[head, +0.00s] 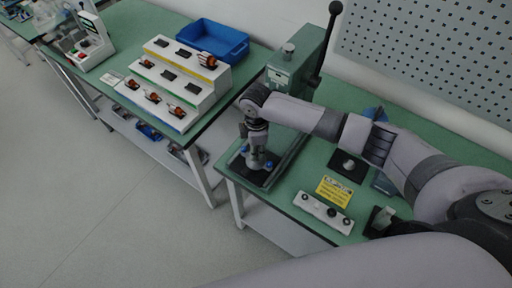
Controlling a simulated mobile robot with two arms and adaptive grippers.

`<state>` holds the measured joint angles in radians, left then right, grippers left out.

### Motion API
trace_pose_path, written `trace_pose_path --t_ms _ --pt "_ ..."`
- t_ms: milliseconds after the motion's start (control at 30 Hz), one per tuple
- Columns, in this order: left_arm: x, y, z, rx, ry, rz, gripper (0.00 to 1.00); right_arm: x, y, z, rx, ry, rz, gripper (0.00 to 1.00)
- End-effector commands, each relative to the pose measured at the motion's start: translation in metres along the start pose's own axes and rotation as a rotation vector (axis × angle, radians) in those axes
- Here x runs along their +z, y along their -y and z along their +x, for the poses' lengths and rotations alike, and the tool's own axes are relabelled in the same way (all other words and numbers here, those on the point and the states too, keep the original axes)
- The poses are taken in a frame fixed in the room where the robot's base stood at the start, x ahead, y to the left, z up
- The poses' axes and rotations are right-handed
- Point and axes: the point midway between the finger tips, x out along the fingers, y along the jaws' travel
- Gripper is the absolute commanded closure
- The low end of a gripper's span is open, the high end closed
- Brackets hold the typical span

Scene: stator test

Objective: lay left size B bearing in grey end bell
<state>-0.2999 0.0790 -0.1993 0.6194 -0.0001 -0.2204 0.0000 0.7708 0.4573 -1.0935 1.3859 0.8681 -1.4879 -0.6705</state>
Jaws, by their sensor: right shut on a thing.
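My right gripper (257,148) points down over a black fixture plate (240,174) with blue knobs, at the foot of the green press. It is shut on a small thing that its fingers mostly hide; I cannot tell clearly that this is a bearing. A grey round part shows under the fingertips, and I cannot tell whether it is the end bell or whether they touch. A white tray (322,213) with several small round parts lies at the table's front edge. Another grey round part (348,165) sits on a black pad to the right.
The green press (297,72) with a long black lever stands behind my right gripper. A yellow label (335,190) lies behind the tray. A white stepped rack (175,82) and a blue bin (213,39) stand on the left table. A pegboard is at the back right.

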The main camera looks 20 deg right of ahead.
Motion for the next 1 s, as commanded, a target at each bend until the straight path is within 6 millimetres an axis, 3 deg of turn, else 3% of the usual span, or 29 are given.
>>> trace_pose_path --t_ms 233,267,600,1000 --pt "0.0003 0.0003 -0.0017 0.0 0.001 0.0 0.36 0.0 0.0001 0.002 0.001 0.0 0.0 0.89" --pt "0.0003 0.0004 -0.0017 0.0 0.001 0.0 0.36 0.0001 0.0001 0.002 0.001 0.0 0.0 0.79" --pt "0.0004 0.0007 -0.0017 -0.001 0.0 0.0 0.36 0.0003 0.0001 0.002 0.001 0.0 0.0 0.57" --pt "0.0017 0.003 -0.0019 -0.003 0.001 0.002 0.36 0.0001 -0.0006 -0.0051 0.002 -0.002 0.0 0.56"
